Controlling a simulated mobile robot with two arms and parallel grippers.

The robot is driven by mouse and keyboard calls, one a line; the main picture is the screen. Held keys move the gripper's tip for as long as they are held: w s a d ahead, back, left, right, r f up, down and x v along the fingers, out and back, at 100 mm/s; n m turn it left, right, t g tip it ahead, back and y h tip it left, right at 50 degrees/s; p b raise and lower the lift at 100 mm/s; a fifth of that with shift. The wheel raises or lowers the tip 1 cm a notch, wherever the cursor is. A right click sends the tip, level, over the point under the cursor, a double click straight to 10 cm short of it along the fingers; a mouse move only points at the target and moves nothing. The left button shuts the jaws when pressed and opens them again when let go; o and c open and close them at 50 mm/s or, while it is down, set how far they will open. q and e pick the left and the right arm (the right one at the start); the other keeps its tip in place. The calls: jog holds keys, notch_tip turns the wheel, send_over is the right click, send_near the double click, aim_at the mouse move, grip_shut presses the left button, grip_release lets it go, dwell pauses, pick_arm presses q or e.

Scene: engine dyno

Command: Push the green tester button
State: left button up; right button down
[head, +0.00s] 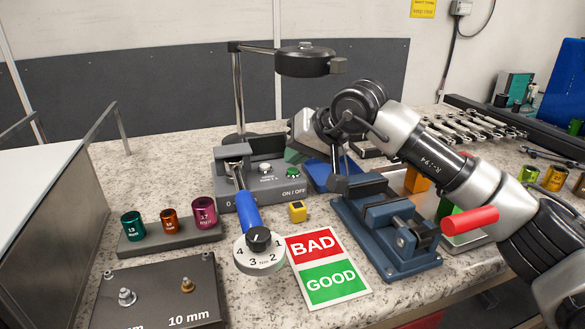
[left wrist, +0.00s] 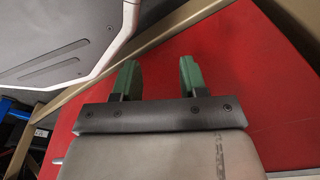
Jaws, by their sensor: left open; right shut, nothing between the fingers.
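The grey tester box (head: 232,198) stands on the speckled bench, with "ON/OFF" lettering on its front. The green button (head: 292,173) is on its sloping face, right of a pale button (head: 265,169). My right gripper (head: 294,156) comes in from the right and is shut and empty. Its green fingertips are just above the green button in the picture; a small gap shows, and I see no contact. My left gripper (left wrist: 158,80) shows only in the left wrist view, open and empty, in front of a red surface.
A blue-handled torque tool (head: 248,212) with a numbered dial leans at the tester's front. A lamp (head: 305,62) overhangs the tester. A socket rack (head: 165,239) stands left.

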aim_at(295, 169)
jog(key=shift+r, duration=0.2)
notch_tip(295, 169, up, 4)
jog(key=p, duration=0.3)
jog(key=shift+r, duration=0.2)
pick_arm(q)
jog(key=s+a+f, duration=0.2)
jog(key=s+f, duration=0.2)
jog(key=s, duration=0.7)
jog(key=shift+s+f+g+p, duration=0.2)
jog(key=shift+g+p, duration=0.2)
jog(key=shift+p, duration=0.05)
pick_arm(e)
jog(key=shift+r, duration=0.6)
jog(key=c, duration=1.8)
grip_release()
jog(key=shift+c, duration=0.2)
